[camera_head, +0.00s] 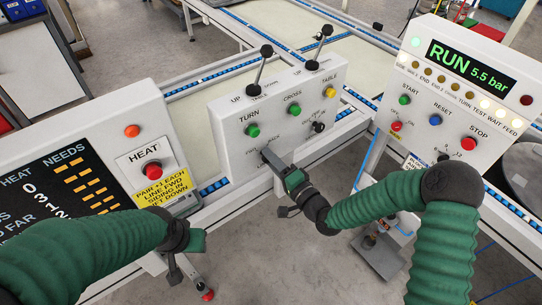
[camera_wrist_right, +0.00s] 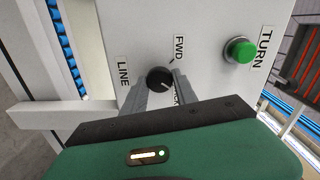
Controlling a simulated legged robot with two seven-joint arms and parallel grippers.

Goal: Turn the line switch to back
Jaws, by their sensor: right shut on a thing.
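The line switch (camera_wrist_right: 159,78) is a round black knob on the white panel in the right wrist view, beside the labels LINE and FWD. Another label, ending in "CK", is partly hidden by a finger. My right gripper (camera_wrist_right: 161,88) is shut on the knob, one finger on each side. In the head view my right gripper (camera_head: 268,157) reaches the lower left of the middle panel (camera_head: 228,148) and covers the knob. Which way the knob points is hard to tell. My left gripper (camera_head: 190,272) hangs low at the left, away from the panel; its jaw opening is unclear.
A green TURN button (camera_wrist_right: 239,50) is close to the knob. A second black knob (camera_head: 318,127) and two black levers (camera_head: 262,62) (camera_head: 322,42) are on the middle panel. A red HEAT button (camera_head: 152,171) is at left; the RUN console (camera_head: 450,85) is at right.

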